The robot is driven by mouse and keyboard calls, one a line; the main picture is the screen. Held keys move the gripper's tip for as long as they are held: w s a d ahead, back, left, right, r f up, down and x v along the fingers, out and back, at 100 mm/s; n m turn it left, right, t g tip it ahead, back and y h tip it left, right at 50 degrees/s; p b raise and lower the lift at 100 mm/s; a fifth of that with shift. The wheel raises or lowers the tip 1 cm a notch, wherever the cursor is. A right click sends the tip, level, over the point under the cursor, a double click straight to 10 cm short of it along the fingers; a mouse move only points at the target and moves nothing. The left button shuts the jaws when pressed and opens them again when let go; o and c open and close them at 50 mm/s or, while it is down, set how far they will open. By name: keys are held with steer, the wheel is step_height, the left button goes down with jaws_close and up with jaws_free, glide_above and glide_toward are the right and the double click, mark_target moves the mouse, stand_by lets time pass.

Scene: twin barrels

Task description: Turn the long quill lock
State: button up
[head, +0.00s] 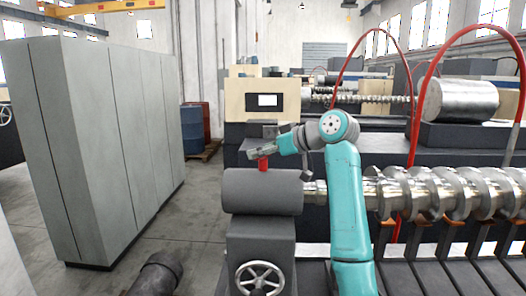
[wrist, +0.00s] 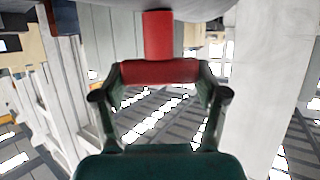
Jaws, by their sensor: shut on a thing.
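The quill lock is a red T-shaped handle (head: 263,164) standing on top of a dark grey horizontal barrel (head: 250,192) in the head view. My gripper (head: 260,152) is over the barrel, at the handle. In the wrist view the red crossbar (wrist: 160,71) lies between my two fingers, one at each end, and the red stem (wrist: 158,35) runs up to the grey barrel at the top edge. My gripper is shut on the crossbar. In the head view my gripper partly hides the handle's top.
A spoked handwheel (head: 259,280) sits below the barrel. A large steel screw shaft (head: 450,192) extends right, behind my arm. Tall grey cabinets (head: 95,145) stand left, with open floor between. A beige machine housing (head: 245,100) with a screen is behind.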

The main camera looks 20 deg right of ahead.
steer(key=n+g+y, duration=0.2)
steer(key=n+g, duration=0.1)
steer(key=n+g+y, duration=0.2)
steer(key=n+g, duration=0.1)
steer(key=shift+n, duration=0.3)
stand_by(0.4)
steer(key=o, duration=1.2)
steer(key=shift+f, duration=0.1)
steer(key=shift+c, duration=0.2)
steer(key=v, duration=1.2)
steer(key=shift+w, duration=0.15)
